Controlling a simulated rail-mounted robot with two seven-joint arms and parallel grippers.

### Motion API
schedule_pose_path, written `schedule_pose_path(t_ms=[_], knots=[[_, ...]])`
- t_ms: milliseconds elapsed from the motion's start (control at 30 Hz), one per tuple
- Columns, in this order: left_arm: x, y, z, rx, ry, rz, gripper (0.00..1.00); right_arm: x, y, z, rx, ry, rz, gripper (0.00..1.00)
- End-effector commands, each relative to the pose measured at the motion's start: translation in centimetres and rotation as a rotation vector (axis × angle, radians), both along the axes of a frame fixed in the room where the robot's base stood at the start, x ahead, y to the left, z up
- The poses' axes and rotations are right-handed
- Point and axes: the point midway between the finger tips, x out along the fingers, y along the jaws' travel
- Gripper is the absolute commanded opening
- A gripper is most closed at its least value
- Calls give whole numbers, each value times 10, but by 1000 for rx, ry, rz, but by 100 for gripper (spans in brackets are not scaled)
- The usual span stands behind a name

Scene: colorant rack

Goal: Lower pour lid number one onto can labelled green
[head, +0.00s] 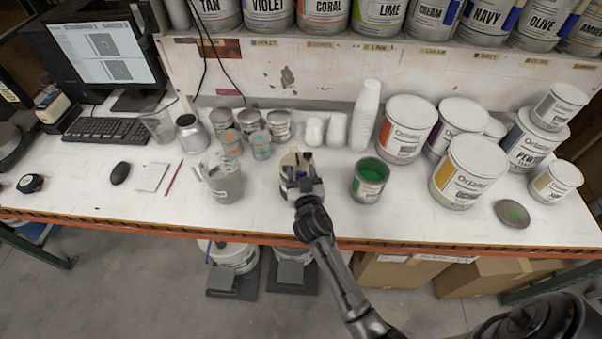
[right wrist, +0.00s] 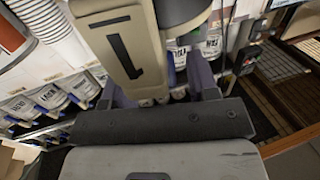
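Pour lid number one (right wrist: 130,50) is a beige piece marked with a black 1. In the right wrist view it is large and lies between the purple fingers of my right gripper (right wrist: 160,85), overlapping the left one. A gap shows beside the right one, and the contact is hidden. In the head view my right gripper (head: 299,164) is at the middle of the table, with beige lid parts around its fingers. The open can with green paint (head: 370,180) stands to its right; its label is not readable. My left gripper is not in view.
A clear pitcher (head: 223,178) stands left of the gripper. Stacked white cups (head: 365,115) and small tins (head: 249,122) stand behind. Large cans (head: 468,172) crowd the right, with a loose lid (head: 512,213) with a green spot. The front table strip is mostly clear.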

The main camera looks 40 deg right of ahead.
Motion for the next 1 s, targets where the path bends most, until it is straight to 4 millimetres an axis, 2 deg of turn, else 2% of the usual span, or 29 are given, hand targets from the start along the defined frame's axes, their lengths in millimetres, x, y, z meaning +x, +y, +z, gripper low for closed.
schedule_pose_path(t_ms=[67,500,533,767,1000], knots=[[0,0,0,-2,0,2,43,0,0,0,0,0,0,46],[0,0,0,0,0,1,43,0,0,0,0,0,0,4],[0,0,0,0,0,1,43,0,0,0,1,-1,0,29],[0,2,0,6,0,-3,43,0,0,0,0,0,0,7],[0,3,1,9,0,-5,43,0,0,2,1,-1,0,6]])
